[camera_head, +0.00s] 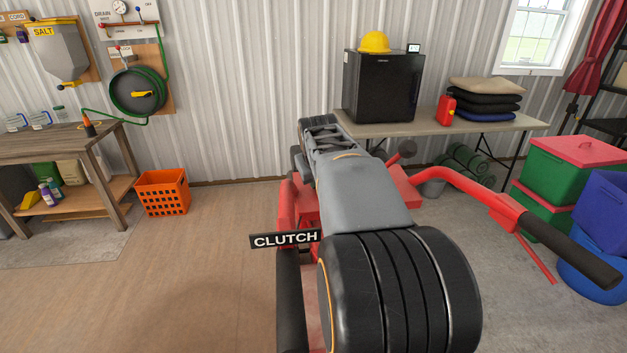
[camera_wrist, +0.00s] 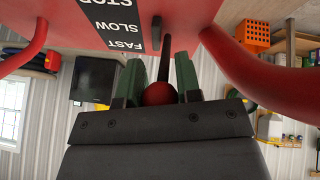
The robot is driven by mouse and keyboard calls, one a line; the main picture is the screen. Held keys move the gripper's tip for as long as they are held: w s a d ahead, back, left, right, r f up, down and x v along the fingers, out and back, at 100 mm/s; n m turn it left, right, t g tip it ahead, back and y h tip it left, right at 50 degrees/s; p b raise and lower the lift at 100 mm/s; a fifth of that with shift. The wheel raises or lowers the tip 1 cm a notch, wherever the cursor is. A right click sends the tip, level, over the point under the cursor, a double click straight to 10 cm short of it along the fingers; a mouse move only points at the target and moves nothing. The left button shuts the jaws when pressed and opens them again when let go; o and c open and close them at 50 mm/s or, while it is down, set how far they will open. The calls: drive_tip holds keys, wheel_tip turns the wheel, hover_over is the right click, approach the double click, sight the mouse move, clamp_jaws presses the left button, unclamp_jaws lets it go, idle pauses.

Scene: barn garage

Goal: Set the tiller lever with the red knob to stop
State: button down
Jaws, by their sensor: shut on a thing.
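In the wrist view, the lever's red knob (camera_wrist: 159,93) sits between the green-padded fingers of my gripper (camera_wrist: 156,76), which is shut on it. The thin dark lever (camera_wrist: 165,58) runs from the knob toward the red tiller panel (camera_wrist: 180,12). A black label (camera_wrist: 110,22) on the panel reads STOP, SLOW and FAST, upside down. The lever's rod shows beside the SLOW and FAST words; I cannot tell its exact setting. In the head view, my arm hides the lever and gripper. The tiller's red handlebar (camera_head: 452,180) shows to the right.
A CLUTCH sign (camera_head: 285,240) stands by the left handlebar. A black grip (camera_head: 565,248) extends right, near green and blue bins (camera_head: 560,170). A table (camera_head: 480,122) with a small black fridge (camera_head: 382,87) is behind. Open floor lies left, before an orange crate (camera_head: 163,194).

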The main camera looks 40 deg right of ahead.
drive_tip(key=c, duration=0.8)
unclamp_jaws()
drive_tip(key=p+v, duration=0.1)
drive_tip(key=v, duration=1.3)
drive_tip(key=shift+f, duration=0.1)
